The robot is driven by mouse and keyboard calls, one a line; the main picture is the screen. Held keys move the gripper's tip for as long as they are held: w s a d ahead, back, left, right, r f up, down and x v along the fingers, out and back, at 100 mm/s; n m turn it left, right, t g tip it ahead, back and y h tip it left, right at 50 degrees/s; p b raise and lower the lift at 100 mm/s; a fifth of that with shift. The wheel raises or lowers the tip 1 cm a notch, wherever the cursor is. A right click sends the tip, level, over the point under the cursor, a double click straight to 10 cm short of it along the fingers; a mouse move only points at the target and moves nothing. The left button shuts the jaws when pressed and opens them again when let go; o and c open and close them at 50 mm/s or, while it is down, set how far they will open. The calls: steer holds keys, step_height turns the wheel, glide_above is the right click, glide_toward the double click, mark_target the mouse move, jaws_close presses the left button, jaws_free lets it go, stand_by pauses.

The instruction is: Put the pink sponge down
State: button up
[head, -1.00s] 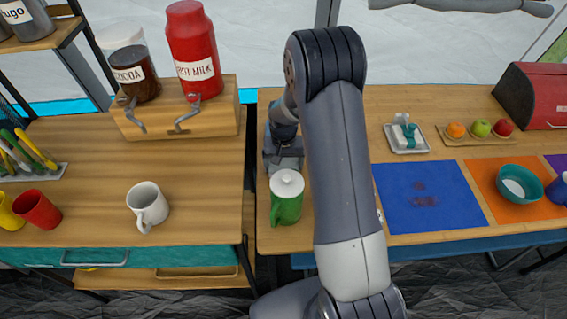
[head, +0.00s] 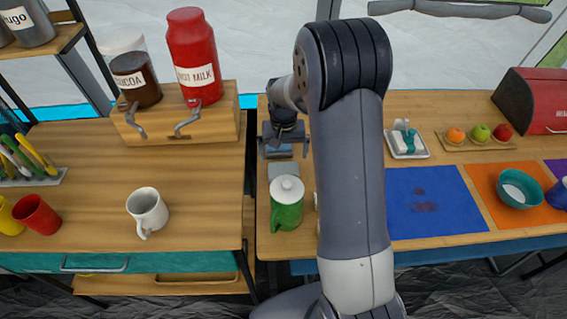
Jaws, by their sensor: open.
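I cannot make out a pink sponge in the head view. My gripper (head: 283,152) is over the left back part of the right-hand table, behind the green pitcher (head: 287,207) with its white lid. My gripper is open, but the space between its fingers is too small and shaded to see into. A small flat grey piece (head: 283,170) lies between my gripper and the pitcher; anything on it or under my gripper is hidden. My arm covers the middle of the right-hand table.
A blue mat (head: 455,215) with dark reddish stains lies right of my arm. A white dish (head: 422,155) with a white and teal item stands behind it. A gap separates this table from the left one, where a white mug (head: 147,209) stands.

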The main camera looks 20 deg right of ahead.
mark_target(284, 170)
step_height(284, 170, up, 4)
stand_by(0.5)
step_height(284, 170, down, 12)
steer(key=shift+f, duration=0.1)
steer(key=shift+w+r, duration=0.1)
steer(key=shift+r, duration=1.8)
